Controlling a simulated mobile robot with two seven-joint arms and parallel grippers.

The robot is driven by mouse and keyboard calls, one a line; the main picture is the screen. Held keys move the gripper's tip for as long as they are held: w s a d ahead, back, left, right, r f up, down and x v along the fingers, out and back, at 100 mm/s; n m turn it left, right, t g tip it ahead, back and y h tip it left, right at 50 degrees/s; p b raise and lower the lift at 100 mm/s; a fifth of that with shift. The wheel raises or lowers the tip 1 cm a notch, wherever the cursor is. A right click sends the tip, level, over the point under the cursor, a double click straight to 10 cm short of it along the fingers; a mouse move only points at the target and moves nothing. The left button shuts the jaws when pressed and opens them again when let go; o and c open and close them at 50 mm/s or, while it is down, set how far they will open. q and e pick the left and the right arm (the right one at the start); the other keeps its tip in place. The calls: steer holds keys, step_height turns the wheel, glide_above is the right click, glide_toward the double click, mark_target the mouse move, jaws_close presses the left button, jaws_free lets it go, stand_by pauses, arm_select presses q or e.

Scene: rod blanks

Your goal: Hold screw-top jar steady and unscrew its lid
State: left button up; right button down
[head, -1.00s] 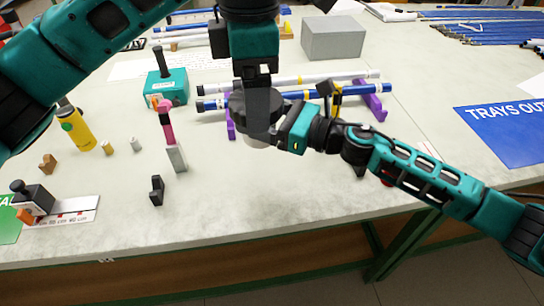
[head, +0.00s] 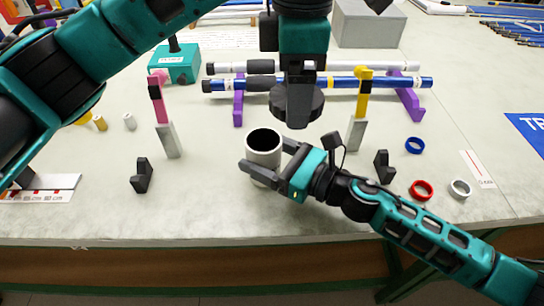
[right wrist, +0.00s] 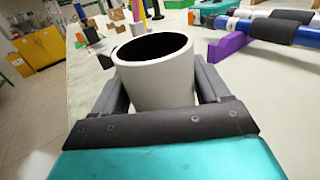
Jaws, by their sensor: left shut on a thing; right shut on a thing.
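The screw-top jar (head: 262,163) is a white cylinder standing upright and open at the top, with a dark inside. My right gripper (head: 266,154) is shut on it from the side. In the right wrist view the jar (right wrist: 156,85) sits between both fingers of my right gripper (right wrist: 160,92). The lid (head: 314,107) is a dark round disc, off the jar, above and to the right of it in the head view. My left gripper (head: 299,100) points down and is shut on the lid. The fingers hide the lid's middle.
Behind, white and blue rods (head: 345,82) lie on purple stands (head: 407,97). A pink-topped clamp (head: 165,120), a yellow-topped clamp (head: 360,110) and black blocks (head: 142,176) stand around the jar. Blue, red (head: 421,190) and grey rings lie at right.

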arm_select(q)
steer(key=shift+w+d+f, duration=0.25)
steer(key=shift+w+f, duration=0.1)
steer(key=shift+f, duration=0.15)
arm_select(e)
steer(key=shift+f, duration=0.55)
arm_select(q)
steer(key=shift+d+r, duration=0.1)
arm_select(e)
steer(key=shift+w+d+r, duration=0.1)
steer(key=shift+w, duration=0.05)
arm_select(q)
steer(key=shift+s+r, duration=0.1)
steer(key=shift+s, duration=0.05)
steer(key=shift+f, duration=0.2)
arm_select(e)
jaws_free()
arm_select(q)
steer(key=shift+r, duration=0.2)
arm_select(e)
steer(key=b, duration=0.2)
glide_above(319, 203)
steer(key=a, duration=0.1)
steer(key=shift+w+a, duration=0.1)
steer(key=shift+w, duration=0.3)
arm_select(q)
steer(key=shift+f, duration=1.15)
arm_select(e)
steer(key=shift+s+d, duration=0.4)
steer(key=shift+d, duration=0.2)
